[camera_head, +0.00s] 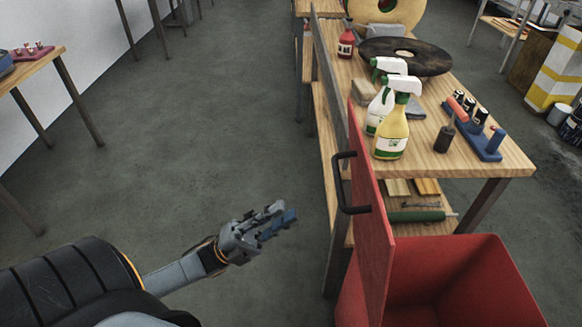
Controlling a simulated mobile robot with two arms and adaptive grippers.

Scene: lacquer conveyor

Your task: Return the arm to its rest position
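My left arm comes in from the lower left of the head view. Its gripper (284,211) is held out over the open grey floor, left of the red bin's raised lid (372,235). The grey and blue fingers lie close together from this angle, so I cannot tell whether they are open or shut. I see no clear object in them. The gripper appears apart from the lid and its black handle (342,185). My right gripper is not in view.
The red bin (450,280) stands at lower right. Behind it, a wooden workbench (462,150) holds spray bottles (392,125), a dark disc (428,65) and a blue tool rack (485,143). Another table (22,74) stands at far left. The floor (225,110) between is clear.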

